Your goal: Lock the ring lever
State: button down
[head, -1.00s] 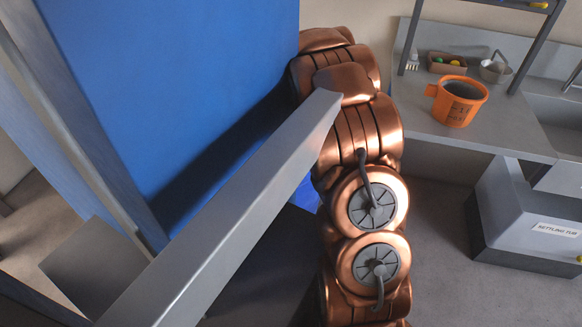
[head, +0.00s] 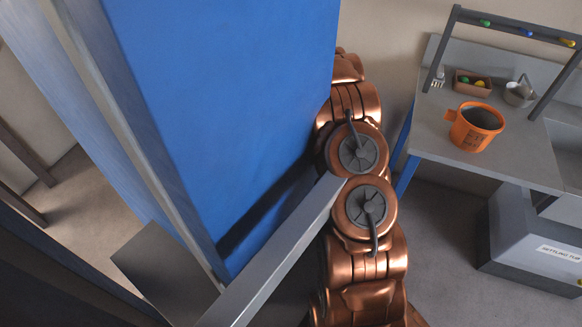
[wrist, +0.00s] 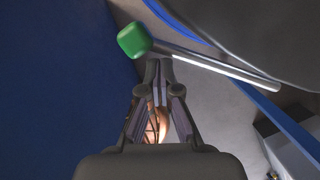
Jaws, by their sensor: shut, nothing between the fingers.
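In the wrist view, a lever with a green knob (wrist: 134,40) and a bright metal rod (wrist: 225,69) crosses the top of the picture, sloping down to the right. It looks like the ring lever. A dark, rounded vessel (wrist: 265,35) with a blue edge lies behind the rod. My gripper (wrist: 158,68) is shut and empty. Its tips show just below and right of the knob, near the rod; I cannot tell whether they touch. In the head view my gripper and the lever are hidden behind the blue machine body (head: 225,110) and my copper arm.
A grey beam (head: 270,255) runs beside my arm. At right, a bench (head: 435,130) holds an orange bucket (head: 477,127), a small tray (head: 472,84) and a metal pot (head: 519,94). A grey settling tub (head: 535,240) stands below. Some floor (head: 440,235) between is clear.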

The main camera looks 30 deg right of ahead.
jog(key=shift+w+p, duration=0.35)
jog(key=shift+w, duration=0.05)
jog(key=shift+a, duration=0.1)
jog(key=shift+s, duration=0.1)
dwell(0.3)
jog(key=s+r+b, duration=0.1)
jog(key=s+r, duration=0.2)
jog(key=r, duration=0.2)
jog(key=s+a+r+b, duration=0.1)
jog(key=s+r, duration=0.2)
jog(key=r, duration=0.3)
jog(key=shift+a, duration=0.15)
dwell(0.4)
jog(key=shift+w, duration=0.1)
dwell(0.4)
